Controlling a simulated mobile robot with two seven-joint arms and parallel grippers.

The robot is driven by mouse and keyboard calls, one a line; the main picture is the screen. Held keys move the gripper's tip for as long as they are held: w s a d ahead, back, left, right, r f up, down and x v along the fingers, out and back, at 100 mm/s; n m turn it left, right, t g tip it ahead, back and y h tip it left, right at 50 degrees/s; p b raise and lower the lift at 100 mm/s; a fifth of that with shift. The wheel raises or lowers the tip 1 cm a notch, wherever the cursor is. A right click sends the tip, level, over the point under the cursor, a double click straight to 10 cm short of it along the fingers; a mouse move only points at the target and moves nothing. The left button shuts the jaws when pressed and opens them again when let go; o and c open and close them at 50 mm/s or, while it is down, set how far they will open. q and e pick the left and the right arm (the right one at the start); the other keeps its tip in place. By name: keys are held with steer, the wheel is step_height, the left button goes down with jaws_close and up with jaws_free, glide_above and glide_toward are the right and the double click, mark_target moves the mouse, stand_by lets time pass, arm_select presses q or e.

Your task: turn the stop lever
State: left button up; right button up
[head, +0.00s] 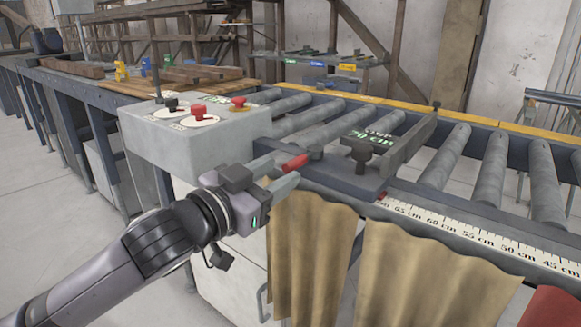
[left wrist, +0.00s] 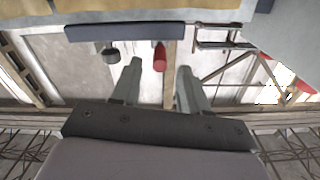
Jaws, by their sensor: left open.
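The red grip of a lever (head: 295,162) sticks out at the front edge of the roller table, beside the grey stop block (head: 375,172) with its "STOP 70 cm" display. My left gripper (head: 281,172) is open at this red grip, its fingers pointing towards it. In the left wrist view the red grip (left wrist: 160,58) shows between the lines of the two open fingers (left wrist: 156,82), nearer the right one. Whether a finger touches it I cannot tell. My right gripper is in neither view.
A grey control box (head: 195,140) with red and black knobs stands just behind and left of my left gripper. A dark knob (head: 361,152) stands on the stop block. A centimetre scale (head: 470,232) runs along the front edge, with tan curtains (head: 310,250) below.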

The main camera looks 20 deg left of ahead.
mark_target(283, 171)
arm_select(q)
steer(key=shift+x, duration=1.75)
steer(key=shift+c, duration=0.2)
jaws_close()
